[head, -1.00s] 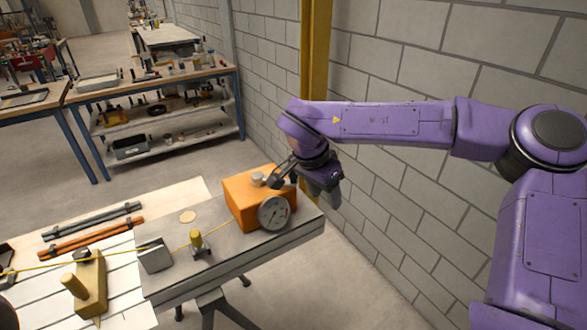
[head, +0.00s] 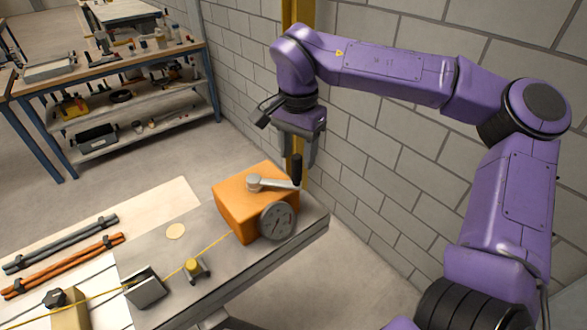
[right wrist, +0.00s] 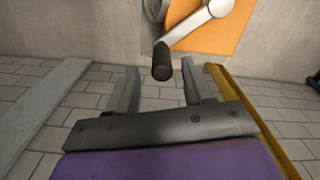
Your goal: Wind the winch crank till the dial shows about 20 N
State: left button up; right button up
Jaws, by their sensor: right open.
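The winch is an orange box (head: 240,205) on the end of a grey bench. Its silver crank arm (head: 270,184) lies across the top and points right, ending in an upright black handle (head: 297,171). The round grey dial (head: 278,220) is on the front face; its figures are too small to read. My right gripper (head: 297,153) is open, pointing down just above the handle. In the right wrist view, the black handle (right wrist: 162,62) shows just beyond and between the open fingertips (right wrist: 160,80), with nothing held. My left gripper is out of view.
A yellow cord (head: 215,244) runs from the winch past a yellow-topped post (head: 192,268) and a grey block (head: 145,288). A block wall (head: 400,180) and a yellow column (head: 290,15) stand behind my right arm. Dark and orange bars (head: 60,265) lie left.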

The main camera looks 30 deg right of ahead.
aim_at(297, 173)
jog(key=f, duration=0.5)
jog(key=shift+w+d+f, duration=0.15)
jog(key=shift+w+f, duration=0.05)
jog(key=shift+f, duration=0.5)
jog(key=shift+s, duration=0.1)
